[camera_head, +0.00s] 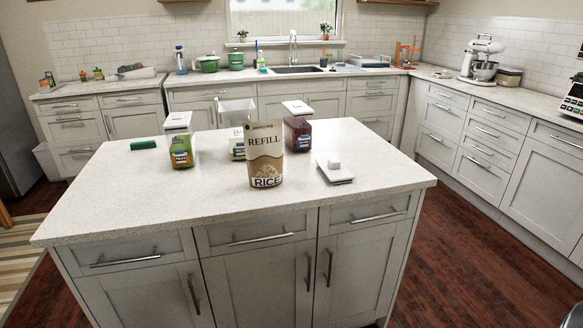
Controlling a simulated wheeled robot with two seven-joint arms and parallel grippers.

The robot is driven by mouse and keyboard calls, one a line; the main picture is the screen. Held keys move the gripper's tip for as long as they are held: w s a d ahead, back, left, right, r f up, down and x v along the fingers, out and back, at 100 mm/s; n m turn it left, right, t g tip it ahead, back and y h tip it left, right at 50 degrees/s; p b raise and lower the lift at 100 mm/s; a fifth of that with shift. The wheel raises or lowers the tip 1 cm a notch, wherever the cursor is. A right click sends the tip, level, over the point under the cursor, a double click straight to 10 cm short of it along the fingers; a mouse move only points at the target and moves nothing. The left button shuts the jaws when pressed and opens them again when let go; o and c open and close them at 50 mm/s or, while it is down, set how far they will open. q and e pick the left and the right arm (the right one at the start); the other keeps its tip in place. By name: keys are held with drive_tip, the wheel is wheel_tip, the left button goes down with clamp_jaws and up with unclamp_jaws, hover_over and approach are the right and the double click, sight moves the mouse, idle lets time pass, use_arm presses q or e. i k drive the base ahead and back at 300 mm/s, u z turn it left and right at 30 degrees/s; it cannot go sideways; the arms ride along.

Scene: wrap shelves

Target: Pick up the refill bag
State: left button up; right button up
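The refill bag (266,155) stands upright on the kitchen island, a little right of the middle of its top. It is brown and cream, with REFILL printed above and RICE below. Its front faces me, and it partly hides the containers behind it. Neither of my grippers shows in the head view, and nothing is touching the bag from this side.
On the island (130,205) stand a green-labelled container (181,147), a dark red container (298,135), a partly hidden container (237,143), a white scale-like item (335,173) and a green block (143,145). The island's front and left top are clear. Counters line the back and right.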

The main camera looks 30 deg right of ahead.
sight(264, 140)
drive_tip(key=z, duration=1.05)
drive_tip(key=i, duration=0.4)
drive_tip(key=z, duration=0.05)
